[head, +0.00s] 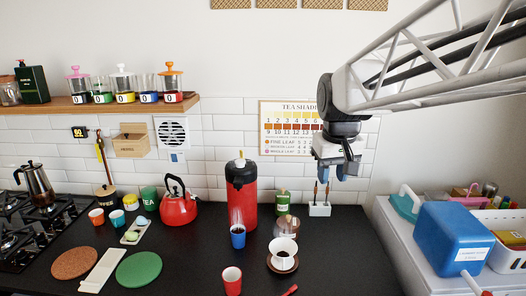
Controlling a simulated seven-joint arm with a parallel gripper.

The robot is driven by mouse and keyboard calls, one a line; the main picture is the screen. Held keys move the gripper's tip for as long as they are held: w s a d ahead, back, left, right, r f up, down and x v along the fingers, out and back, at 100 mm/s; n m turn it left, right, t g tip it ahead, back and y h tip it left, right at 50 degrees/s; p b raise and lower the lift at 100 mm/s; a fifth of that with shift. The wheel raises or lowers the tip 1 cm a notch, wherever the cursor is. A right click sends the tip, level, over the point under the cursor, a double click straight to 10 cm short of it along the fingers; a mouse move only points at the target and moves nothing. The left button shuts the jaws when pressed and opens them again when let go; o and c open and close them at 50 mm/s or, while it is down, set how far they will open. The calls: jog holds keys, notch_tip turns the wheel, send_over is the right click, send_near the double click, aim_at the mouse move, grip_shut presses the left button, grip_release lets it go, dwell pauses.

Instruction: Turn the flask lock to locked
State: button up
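The flask (242,198) is a tall red cylinder with a black top, standing upright on the dark counter near the tiled wall. A small yellow piece (241,154) sits on its top; the lock's setting is too small to make out. A blue cup (238,236) stands in front of the flask, with whitish streaks above it like steam or liquid. My gripper (339,176) hangs to the right of the flask, apart from it, above a small white holder. Its fingers point down and look spread, with nothing seen between them.
A white holder (319,209) with thin upright tools stands below my gripper. A white cup on a brown saucer (283,264), a green tin (283,203) and a red cup (232,280) stand around the flask. A red kettle (179,205) is left.

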jog(key=w+a+r+n, duration=0.15)
jog(key=w+a, duration=0.35)
jog(key=w, duration=0.8)
jog(key=n+g, duration=0.2)
jog(key=n, duration=0.2)
send_near(242, 155)
jog(key=shift+w+a+f, duration=0.2)
jog(key=shift+w+f, duration=0.05)
jog(key=shift+w, duration=0.3)
jog(key=shift+w+a+f, duration=0.15)
jog(key=shift+w+a, duration=0.05)
jog(key=shift+a, duration=0.1)
jog(key=shift+f, duration=0.1)
jog(key=shift+f, duration=3.8)
grip_shut()
